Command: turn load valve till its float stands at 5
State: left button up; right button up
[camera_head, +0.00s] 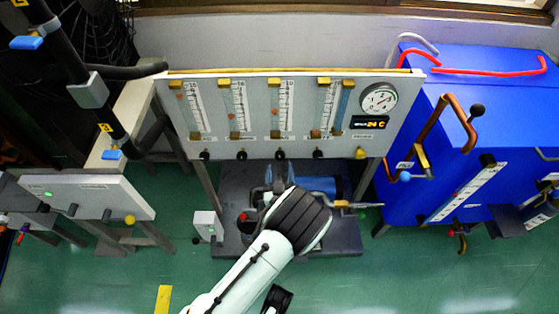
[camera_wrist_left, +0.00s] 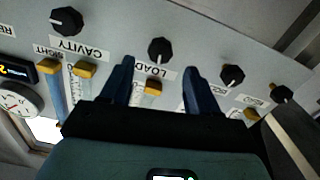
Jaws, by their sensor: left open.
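The load valve is a black knob (camera_head: 280,154) on the lower edge of the grey flow panel (camera_head: 225,150), in the middle of its row. In the left wrist view the knob (camera_wrist_left: 160,50) shows upside down with its LOAD label (camera_wrist_left: 152,68). The load flow tube (camera_head: 286,105) rises above it; its float is too small to read surely. My left gripper (camera_wrist_left: 157,68) is open, its two blue fingers apart on either side of the label, tips just short of the knob. In the head view my left gripper (camera_head: 279,172) is below the panel, partly hidden by my wrist.
The cavity knob (camera_wrist_left: 66,21) and other black knobs (camera_wrist_left: 232,75) flank the load knob. A yellow knob (camera_head: 361,153), round gauge (camera_head: 379,99) and display (camera_head: 369,123) are at the panel's right. A blue cabinet (camera_head: 405,110) stands right; a small panel (camera_head: 90,193) stands left.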

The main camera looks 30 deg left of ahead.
pick_arm(q)
jog(key=v, duration=0.8)
jog(key=shift+p, duration=0.35)
pick_arm(e)
jog(key=shift+s+a+r, duration=0.35)
jog(key=shift+s+r, duration=0.15)
jog(key=shift+s, duration=0.2)
pick_arm(q)
jog(key=shift+s, duration=0.1)
